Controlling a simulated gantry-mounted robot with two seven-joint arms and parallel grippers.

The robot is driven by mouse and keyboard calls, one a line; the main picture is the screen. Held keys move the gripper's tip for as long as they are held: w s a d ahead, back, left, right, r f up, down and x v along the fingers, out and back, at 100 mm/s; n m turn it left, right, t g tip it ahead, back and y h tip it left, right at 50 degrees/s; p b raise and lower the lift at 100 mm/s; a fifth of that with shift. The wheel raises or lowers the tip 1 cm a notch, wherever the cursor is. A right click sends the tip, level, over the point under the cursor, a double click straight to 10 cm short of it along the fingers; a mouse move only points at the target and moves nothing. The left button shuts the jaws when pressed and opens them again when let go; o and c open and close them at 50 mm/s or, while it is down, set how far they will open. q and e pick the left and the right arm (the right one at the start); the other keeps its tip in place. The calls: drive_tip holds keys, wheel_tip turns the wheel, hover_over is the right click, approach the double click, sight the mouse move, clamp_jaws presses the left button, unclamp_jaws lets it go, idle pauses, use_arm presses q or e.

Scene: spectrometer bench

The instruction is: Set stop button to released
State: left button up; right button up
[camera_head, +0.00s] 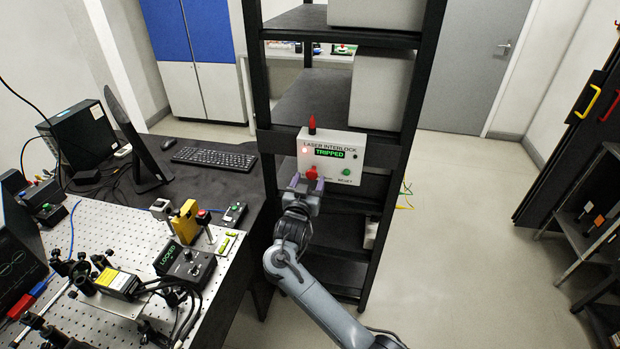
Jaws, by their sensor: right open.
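The laser interlock box (333,157) is a pale panel fixed to the front of the black rack, with a green display that reads TRIPPED. The red stop button (311,173) is at its lower left, and a green reset button (346,172) is at its lower right. A small red light glows at its upper left. My right gripper (306,182) is open, with its purple-tipped fingers at the stop button, one to each side. Whether the fingers touch the button cannot be told. My left gripper is not in view.
The black rack (267,100) holds pale boxes on its shelves. An optical table (120,225) with mounts, cables and a controller marked LOCKED (185,263) lies to the left, with a keyboard (214,158) behind. The floor (470,240) on the right is clear.

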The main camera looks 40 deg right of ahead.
drive_tip(key=v, duration=0.9)
drive_tip(key=shift+p, duration=0.3)
drive_tip(key=s+d+f+n+y, duration=0.1)
drive_tip(key=s+f+n+y, duration=0.1)
drive_tip(key=s+f, duration=0.7)
drive_tip(key=s+d+f+n+y, duration=0.1)
drive_tip(key=s+f+n+y, duration=0.15)
drive_tip(key=s+f, duration=0.7)
drive_tip(key=s+a+f+n+g+y, duration=0.1)
drive_tip(key=s+a+f+n+y, duration=0.2)
drive_tip(key=s+a+f+y, duration=0.15)
drive_tip(key=s+a+r+n+g+y, duration=0.5)
drive_tip(key=s+a+g, duration=0.1)
drive_tip(key=s+a, duration=0.55)
wheel_tip(320, 180, up, 30)
drive_tip(key=s+d+p, duration=0.1)
drive_tip(key=p, duration=2.9)
drive_tip(key=shift+s+g, duration=0.2)
drive_tip(key=shift+g, duration=0.2)
